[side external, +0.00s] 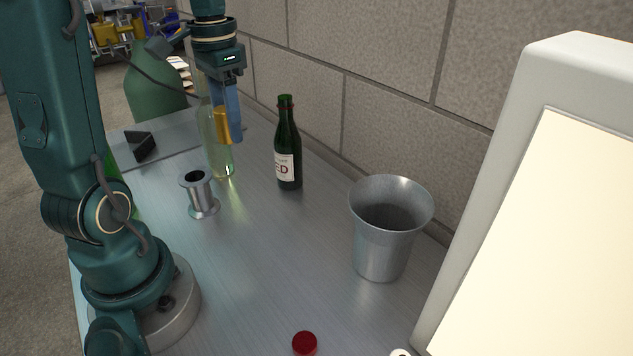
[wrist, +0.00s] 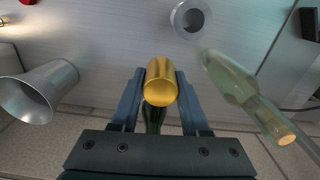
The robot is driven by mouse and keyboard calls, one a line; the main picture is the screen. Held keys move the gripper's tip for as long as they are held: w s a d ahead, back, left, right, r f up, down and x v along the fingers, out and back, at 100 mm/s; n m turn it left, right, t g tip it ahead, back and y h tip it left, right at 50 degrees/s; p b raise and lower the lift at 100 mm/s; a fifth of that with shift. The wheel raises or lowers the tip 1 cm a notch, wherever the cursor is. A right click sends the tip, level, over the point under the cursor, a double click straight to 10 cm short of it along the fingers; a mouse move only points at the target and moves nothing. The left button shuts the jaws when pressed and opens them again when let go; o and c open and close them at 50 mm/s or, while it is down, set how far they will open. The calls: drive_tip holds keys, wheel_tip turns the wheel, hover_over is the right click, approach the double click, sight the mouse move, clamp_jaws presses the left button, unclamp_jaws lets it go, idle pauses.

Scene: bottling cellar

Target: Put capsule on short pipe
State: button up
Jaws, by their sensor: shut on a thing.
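The capsule (wrist: 160,84) is a gold, shiny cylinder with a rounded end, held between the two blue fingers of my gripper (wrist: 158,100). In the side external view the capsule (side external: 222,125) hangs from my gripper (side external: 231,122) above the table, in front of or beside the clear bottle. The short pipe (side external: 199,193) is a grey metal tube with a flanged top and a round foot, upright on the table. It lies lower and left of my gripper there. In the wrist view the short pipe (wrist: 187,18) is above and right of the capsule, apart from it.
A clear bottle (side external: 222,163) stands close to my gripper and the pipe. A green labelled bottle (side external: 288,150) and a metal bucket (side external: 384,250) stand to the right. A red cap (side external: 304,343) lies in front. A black wedge (side external: 140,146) sits at left. The middle table is clear.

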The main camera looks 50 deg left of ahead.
sight(196, 175)
drive_tip(key=s+a+r+n, duration=0.3)
drive_tip(key=s+a+n, duration=0.1)
drive_tip(key=s+a, duration=0.15)
drive_tip(key=f, duration=0.7)
drive_tip(key=d+f, duration=0.1)
drive_tip(key=f, duration=0.2)
drive_tip(key=shift+s+f, duration=0.2)
drive_tip(key=shift+s, duration=0.15)
drive_tip(key=shift+f, duration=0.1)
drive_tip(key=o, duration=0.7)
drive_tip(key=shift+a, duration=0.1)
